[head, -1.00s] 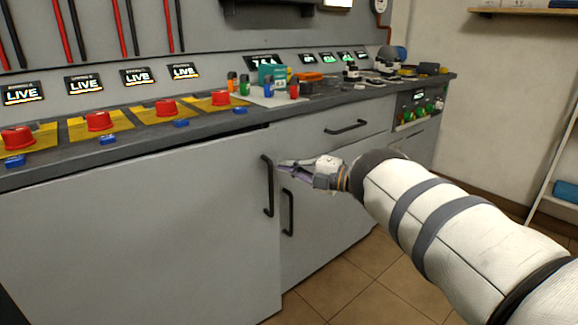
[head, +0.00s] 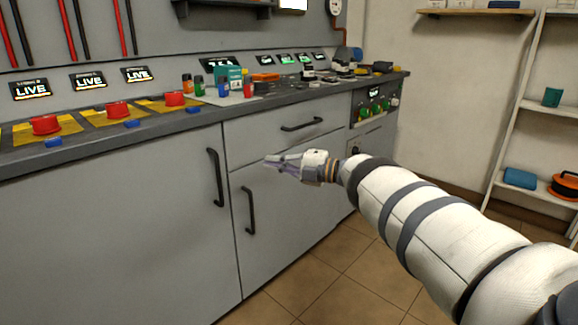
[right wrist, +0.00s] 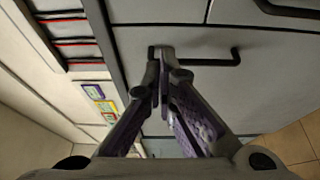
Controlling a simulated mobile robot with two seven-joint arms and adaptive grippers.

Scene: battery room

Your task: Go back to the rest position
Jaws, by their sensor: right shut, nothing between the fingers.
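My right gripper (head: 270,162) is in front of the grey cabinet (head: 110,235), its arm coming in from the lower right in the head view. Its fingers are shut and empty, pointing left. In the right wrist view the right gripper (right wrist: 160,75) shows its purple-padded fingers meeting at the tips, with a black cabinet handle (right wrist: 215,60) behind them. Whether the tips touch anything is hard to tell, but no handle sits between them. My left gripper is not in view.
The cabinet doors have black handles (head: 215,177) and (head: 249,210) and look closed. The drawer with a handle (head: 301,124) is closed too. Red buttons (head: 46,125) on yellow plates line the counter. A white shelf rack (head: 512,120) stands at right. Tiled floor (head: 345,255) is clear.

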